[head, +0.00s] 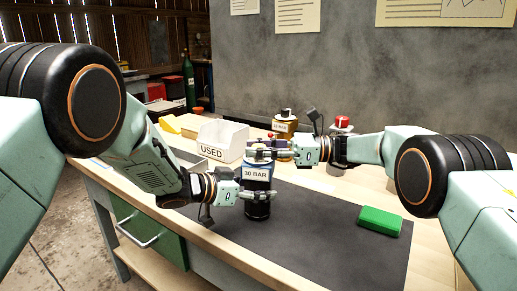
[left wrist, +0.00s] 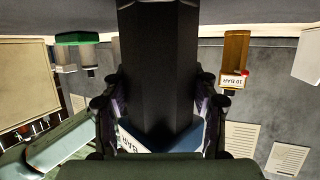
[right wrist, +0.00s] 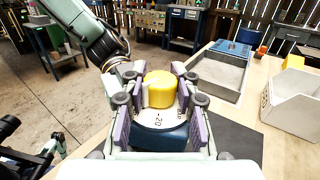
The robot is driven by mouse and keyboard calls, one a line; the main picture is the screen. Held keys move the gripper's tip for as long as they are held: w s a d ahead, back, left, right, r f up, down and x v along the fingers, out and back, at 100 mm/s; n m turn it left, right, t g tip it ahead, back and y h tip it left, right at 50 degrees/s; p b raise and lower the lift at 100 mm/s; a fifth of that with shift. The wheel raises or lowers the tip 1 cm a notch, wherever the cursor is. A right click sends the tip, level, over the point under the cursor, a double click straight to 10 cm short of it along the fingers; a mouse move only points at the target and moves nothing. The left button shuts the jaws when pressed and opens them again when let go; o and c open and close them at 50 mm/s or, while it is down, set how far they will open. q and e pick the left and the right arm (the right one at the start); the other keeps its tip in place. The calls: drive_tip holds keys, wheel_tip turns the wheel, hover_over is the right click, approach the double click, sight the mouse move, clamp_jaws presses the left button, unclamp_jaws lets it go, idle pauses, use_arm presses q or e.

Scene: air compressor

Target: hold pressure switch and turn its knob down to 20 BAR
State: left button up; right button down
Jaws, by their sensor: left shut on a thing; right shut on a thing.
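The pressure switch (head: 257,172), blue with a "30 BAR" label and a black lower part, stands upright over the dark mat. My left gripper (head: 256,196) is shut on its body from the left. In the left wrist view the black part (left wrist: 158,70) fills the space between the fingers, with the blue label below. My right gripper (head: 262,150) is shut on the knob at the top. In the right wrist view the yellow knob (right wrist: 161,88) is between the finger pads, above a white dial (right wrist: 160,118) with "20" visible. The pointer's exact reading is unclear.
A white "USED" box (head: 221,140) stands behind left. An amber "10 BAR" switch (head: 284,127) and a red-topped device (head: 342,123) stand behind. A green block (head: 379,221) lies right on the dark mat (head: 320,235). The mat's front is clear.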

drive_tip(key=shift+d+r, duration=0.15)
idle(0.5)
drive_tip(key=c, duration=1)
unclamp_jaws()
drive_tip(key=d, duration=0.7)
drive_tip(key=shift+d, duration=0.15)
